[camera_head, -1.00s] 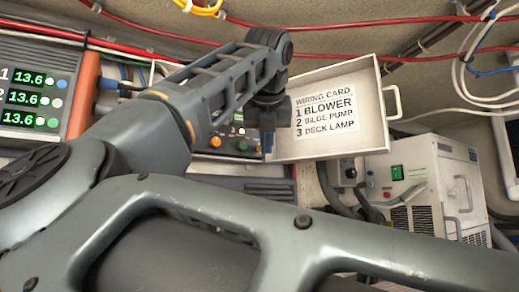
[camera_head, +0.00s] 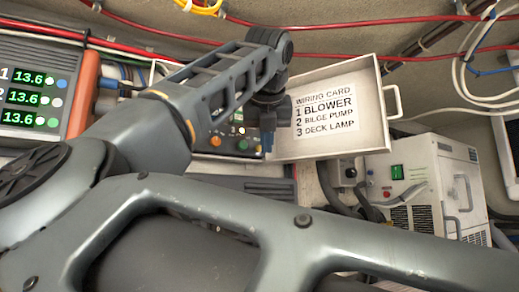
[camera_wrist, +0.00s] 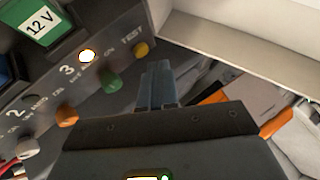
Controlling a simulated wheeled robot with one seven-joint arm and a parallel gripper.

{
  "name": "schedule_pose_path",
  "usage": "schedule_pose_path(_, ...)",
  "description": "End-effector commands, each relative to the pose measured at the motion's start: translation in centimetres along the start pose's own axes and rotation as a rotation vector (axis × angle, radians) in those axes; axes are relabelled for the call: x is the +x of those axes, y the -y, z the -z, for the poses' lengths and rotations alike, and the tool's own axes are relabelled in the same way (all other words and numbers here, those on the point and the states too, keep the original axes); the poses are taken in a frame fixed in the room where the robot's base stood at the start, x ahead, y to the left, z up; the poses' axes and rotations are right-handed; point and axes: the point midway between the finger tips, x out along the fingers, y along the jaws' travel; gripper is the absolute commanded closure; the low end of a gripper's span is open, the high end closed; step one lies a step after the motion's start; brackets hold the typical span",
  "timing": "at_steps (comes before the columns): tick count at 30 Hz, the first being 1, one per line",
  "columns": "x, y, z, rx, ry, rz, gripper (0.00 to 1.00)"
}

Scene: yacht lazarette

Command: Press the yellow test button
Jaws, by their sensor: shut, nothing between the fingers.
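The yellow test button (camera_wrist: 141,48) shows in the wrist view at the upper right corner of a dark control panel (camera_wrist: 98,55), beside the printed word TEST. My gripper (camera_wrist: 157,84) is shut and empty. In that picture its fingertips lie below and slightly right of the button, with a visible gap between them; depth is hard to judge. In the head view my gripper (camera_head: 268,140) hangs in front of the panel's right end, by the open lid. I cannot make out the yellow button clearly there.
Green (camera_wrist: 109,80), orange (camera_wrist: 67,116) and white (camera_wrist: 27,147) knobs line the panel. An open white lid (camera_head: 375,135) with a wiring card (camera_head: 325,112) stands right of my gripper. A white box (camera_head: 420,185) with a green switch is further right. Red cables cross above.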

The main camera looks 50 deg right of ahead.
Motion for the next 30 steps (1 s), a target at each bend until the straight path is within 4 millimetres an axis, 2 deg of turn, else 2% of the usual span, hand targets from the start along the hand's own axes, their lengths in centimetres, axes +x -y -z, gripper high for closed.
schedule_pose_path(30,0.58,-0.42,-0.47,0.001,0.0,0.0,1.0)
